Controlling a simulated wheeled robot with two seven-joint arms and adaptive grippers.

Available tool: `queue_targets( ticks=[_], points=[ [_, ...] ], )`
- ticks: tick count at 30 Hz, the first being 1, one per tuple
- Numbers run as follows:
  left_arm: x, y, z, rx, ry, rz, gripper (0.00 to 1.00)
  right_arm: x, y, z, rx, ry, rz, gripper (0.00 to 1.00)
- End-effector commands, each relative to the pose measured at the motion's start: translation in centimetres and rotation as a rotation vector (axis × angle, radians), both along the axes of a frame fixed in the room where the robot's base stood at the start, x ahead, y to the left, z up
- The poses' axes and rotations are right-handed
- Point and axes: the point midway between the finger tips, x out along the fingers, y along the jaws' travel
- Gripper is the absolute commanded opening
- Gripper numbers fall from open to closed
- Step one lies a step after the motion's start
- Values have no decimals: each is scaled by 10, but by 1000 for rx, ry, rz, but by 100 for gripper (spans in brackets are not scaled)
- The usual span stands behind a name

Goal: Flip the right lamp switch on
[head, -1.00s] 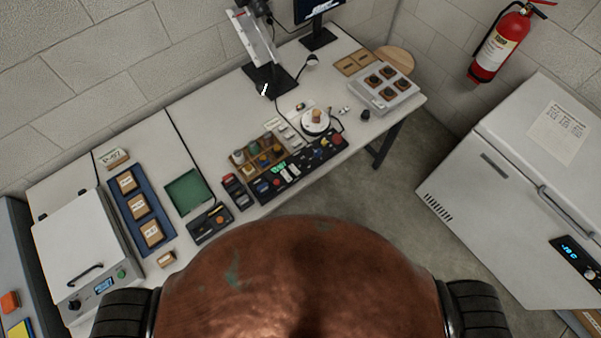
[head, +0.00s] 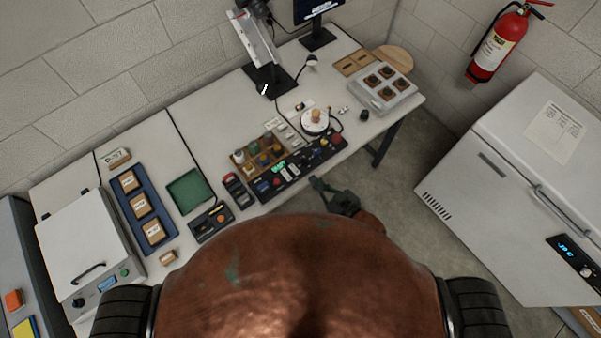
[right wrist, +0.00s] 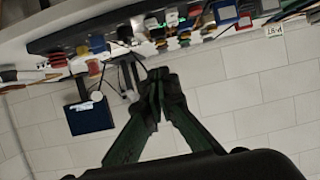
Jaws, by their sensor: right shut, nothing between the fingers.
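A long black control panel (head: 262,191) lies along the front edge of the white table, with small coloured knobs, switches and a green readout. It also shows at the top of the right wrist view (right wrist: 110,30), seen from a low, turned angle. I cannot tell which small part is the right lamp switch. My right gripper (head: 316,183) is just off the table's front edge, near the panel's right half, and apart from it. In the right wrist view its fingers (right wrist: 156,76) are together and empty. My left gripper is not in view.
A wooden box of coloured knobs (head: 239,158) stands behind the panel, with a round white device (head: 306,127) to its right. Floor is open between table and white freezer (head: 480,185).

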Motion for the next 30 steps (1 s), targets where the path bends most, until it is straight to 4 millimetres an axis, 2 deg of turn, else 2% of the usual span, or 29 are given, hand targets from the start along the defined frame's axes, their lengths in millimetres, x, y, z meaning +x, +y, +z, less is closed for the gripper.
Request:
queue_targets(
  ticks=[8, 21, 24, 30],
  points=[
    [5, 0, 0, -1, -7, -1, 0, 14, 9, -6, 1, -2, -1, 0],
    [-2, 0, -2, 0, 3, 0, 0, 79, 57, -38, 0, -2, -1, 0],
    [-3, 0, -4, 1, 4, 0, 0, 73, 52, -58, -2, 4, -1, 0],
    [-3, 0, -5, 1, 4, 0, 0, 71, 51, -74, -1, 1, -1, 0]
  ],
)
